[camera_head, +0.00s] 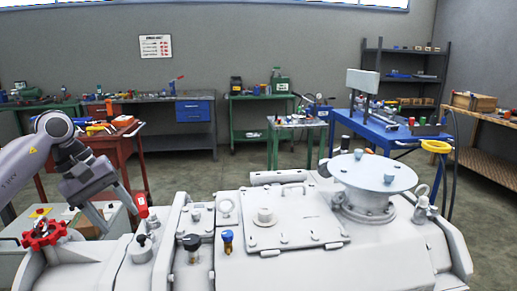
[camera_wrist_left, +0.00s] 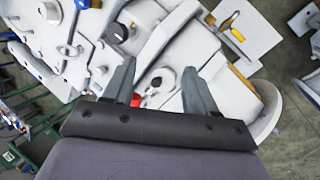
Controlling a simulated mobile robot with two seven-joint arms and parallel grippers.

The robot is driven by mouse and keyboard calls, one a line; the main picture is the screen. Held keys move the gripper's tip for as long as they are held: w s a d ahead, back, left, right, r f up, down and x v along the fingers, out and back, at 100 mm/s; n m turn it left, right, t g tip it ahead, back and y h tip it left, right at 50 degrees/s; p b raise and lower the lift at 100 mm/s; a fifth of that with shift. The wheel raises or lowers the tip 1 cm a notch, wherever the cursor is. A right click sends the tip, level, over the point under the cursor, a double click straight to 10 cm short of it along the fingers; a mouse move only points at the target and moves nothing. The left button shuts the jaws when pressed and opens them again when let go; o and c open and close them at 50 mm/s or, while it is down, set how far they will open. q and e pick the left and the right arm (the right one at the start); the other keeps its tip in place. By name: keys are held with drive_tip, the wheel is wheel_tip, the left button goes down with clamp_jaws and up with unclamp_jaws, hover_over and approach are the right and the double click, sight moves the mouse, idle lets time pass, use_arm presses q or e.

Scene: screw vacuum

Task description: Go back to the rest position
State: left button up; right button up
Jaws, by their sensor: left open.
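My left gripper (camera_head: 122,222) hangs at the left of the head view, fingers pointing down, over the left end of a large white machine (camera_head: 385,250). In the left wrist view, the gripper (camera_wrist_left: 159,66) has its two fingers spread apart with nothing held between them. Part of the machine (camera_wrist_left: 160,18) lies beyond the fingertips. A red-handled part (camera_head: 141,204) stands just right of the gripper in the head view. A red handwheel (camera_head: 44,233) is below and left of it. My right gripper is not in view.
A round flange plate (camera_head: 370,172) with small blue-grey pieces sits on the machine. A blue-capped valve (camera_head: 227,238) and black knob (camera_head: 192,244) stand up in front. A red table (camera_head: 120,150), green table (camera_head: 275,140) and blue table (camera_head: 390,133) stand behind, with open floor between.

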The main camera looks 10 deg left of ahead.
use_arm(q)
drive_tip(key=s+d+f+n+t+h+p, duration=0.1)
drive_tip(key=d+f+n+t+h, duration=0.15)
drive_tip(key=d+n+h, duration=0.75)
drive_tip(key=s+d+f+n+t+h+p, duration=0.15)
drive_tip(key=d+f+n+h, duration=0.4)
drive_tip(key=d, duration=0.95)
drive_tip(key=s+a+f+n+t+y, duration=0.25)
drive_tip(key=f+n+t+y, duration=0.4)
drive_tip(key=n, duration=1.05)
drive_tip(key=s+a+f+n+t+y, duration=0.2)
drive_tip(key=a+f+n+t+y, duration=0.35)
drive_tip(key=n, duration=1.05)
drive_tip(key=s+f+n+g+y, duration=0.5)
drive_tip(key=s+f+n+g, duration=0.2)
drive_tip(key=s+f+n, duration=0.5)
drive_tip(key=shift+s+f+p, duration=0.2)
drive_tip(key=shift+s+p, duration=0.1)
drive_tip(key=shift+s, duration=0.15)
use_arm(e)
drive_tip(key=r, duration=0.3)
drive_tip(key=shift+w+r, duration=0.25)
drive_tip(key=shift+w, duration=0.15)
use_arm(q)
drive_tip(key=shift+n+y, duration=0.25)
